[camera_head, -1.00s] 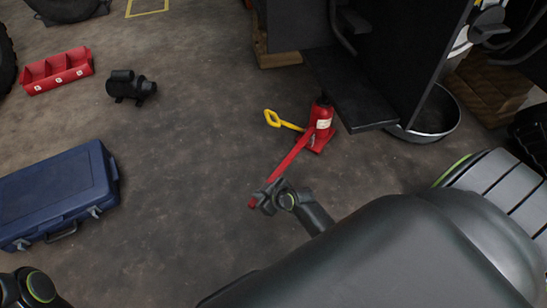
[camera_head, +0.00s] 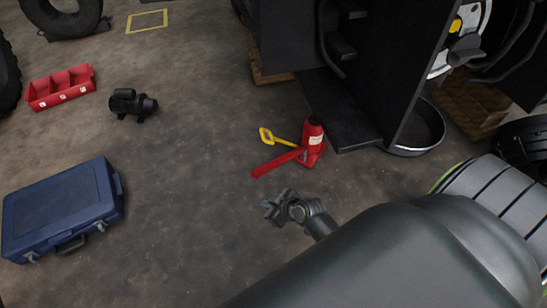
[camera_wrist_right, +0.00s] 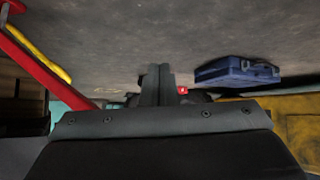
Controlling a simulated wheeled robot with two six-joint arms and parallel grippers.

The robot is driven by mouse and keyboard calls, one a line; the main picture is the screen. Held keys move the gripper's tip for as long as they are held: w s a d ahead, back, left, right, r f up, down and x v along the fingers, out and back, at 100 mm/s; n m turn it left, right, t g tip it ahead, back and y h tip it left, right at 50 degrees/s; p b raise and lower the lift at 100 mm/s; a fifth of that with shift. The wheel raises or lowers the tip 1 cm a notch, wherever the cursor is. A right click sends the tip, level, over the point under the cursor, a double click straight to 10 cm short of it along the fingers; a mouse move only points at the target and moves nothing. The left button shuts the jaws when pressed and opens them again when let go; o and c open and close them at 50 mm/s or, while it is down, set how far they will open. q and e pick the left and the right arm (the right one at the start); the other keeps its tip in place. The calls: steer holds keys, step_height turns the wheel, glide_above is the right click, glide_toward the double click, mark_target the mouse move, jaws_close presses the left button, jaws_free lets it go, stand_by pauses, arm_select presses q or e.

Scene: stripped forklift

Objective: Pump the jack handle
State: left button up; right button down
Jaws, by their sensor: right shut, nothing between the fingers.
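The red jack (camera_head: 311,142) stands upright on the floor beside the black machine's step. Its red handle (camera_head: 278,162) reaches out low to the left. A yellow loop-ended bar (camera_head: 272,138) is next to it. My right gripper (camera_head: 270,207) is shut and empty, below the handle's free end in the head view and apart from it. In the right wrist view, the closed fingers (camera_wrist_right: 157,84) show at the middle, with the red handle (camera_wrist_right: 42,68) and the yellow bar (camera_wrist_right: 40,50) off to the left. My left gripper is not in view.
A blue case (camera_head: 62,208) lies on the floor at left; it also shows in the right wrist view (camera_wrist_right: 237,70). A red tray (camera_head: 60,88) and a black motor-like part (camera_head: 132,103) lie beyond. A round pan (camera_head: 425,130) is right of the step. The middle floor is clear.

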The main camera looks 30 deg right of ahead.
steer(key=v, duration=0.2)
steer(key=shift+s+d+r+p, duration=0.15)
steer(key=shift+s+r+p, duration=0.1)
steer(key=shift+r+p, duration=0.1)
stand_by(0.4)
